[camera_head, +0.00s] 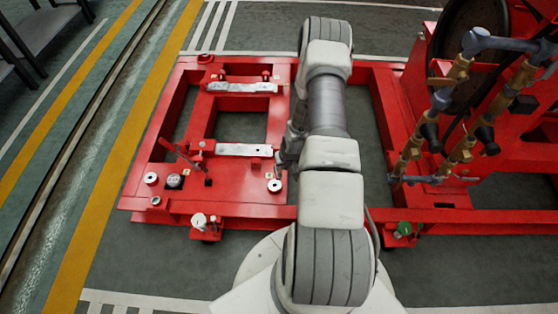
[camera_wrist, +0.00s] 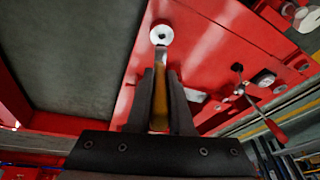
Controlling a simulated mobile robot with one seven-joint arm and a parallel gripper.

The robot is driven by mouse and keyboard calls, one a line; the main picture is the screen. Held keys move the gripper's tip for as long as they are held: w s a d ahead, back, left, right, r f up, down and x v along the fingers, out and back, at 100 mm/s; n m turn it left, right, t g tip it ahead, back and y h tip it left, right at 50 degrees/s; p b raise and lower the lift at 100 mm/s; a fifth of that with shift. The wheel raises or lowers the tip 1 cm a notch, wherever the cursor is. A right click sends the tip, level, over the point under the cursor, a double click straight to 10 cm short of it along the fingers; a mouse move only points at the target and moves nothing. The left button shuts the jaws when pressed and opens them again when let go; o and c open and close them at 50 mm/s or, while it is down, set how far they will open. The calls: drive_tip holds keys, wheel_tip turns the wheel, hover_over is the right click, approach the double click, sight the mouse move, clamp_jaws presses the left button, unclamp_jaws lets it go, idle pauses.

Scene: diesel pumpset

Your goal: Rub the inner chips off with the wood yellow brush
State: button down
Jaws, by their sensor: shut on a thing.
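My gripper (camera_wrist: 160,88) is shut on the wood yellow brush (camera_wrist: 158,112) in the wrist view. The brush's yellow handle lies between the two dark fingers, and its narrow pale end points away from me. A white round fitting with a dark hole (camera_wrist: 161,34) sits on the red frame just beyond the brush tip. The tip overlaps the fitting's near edge in the picture; I cannot tell whether they touch. No chips can be made out inside the hole.
The red pumpset frame (camera_head: 240,197) carries several round fittings, such as one near its front edge (camera_head: 274,186), and two pale crossbars (camera_head: 245,149). A red-handled lever (camera_wrist: 268,122) stands to the right in the wrist view. Pipes and valves (camera_head: 440,100) rise at the right.

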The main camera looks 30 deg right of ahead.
sight(279, 176)
drive_tip(key=shift+w+d+f, duration=0.15)
drive_tip(key=shift+w+f, duration=0.1)
drive_tip(key=shift+f, duration=0.25)
wheel_tip(279, 176, down, 6)
drive_tip(key=b, duration=0.4)
drive_tip(key=shift+r, duration=0.2)
drive_tip(key=shift+f, duration=0.6)
idle(0.3)
drive_tip(key=shift+w, duration=0.1)
drive_tip(key=shift+w+a+r, duration=0.1)
drive_tip(key=shift+w+a, duration=0.2)
drive_tip(key=shift+a, duration=0.2)
drive_tip(key=shift+w+a, duration=0.35)
drive_tip(key=shift+a, duration=0.1)
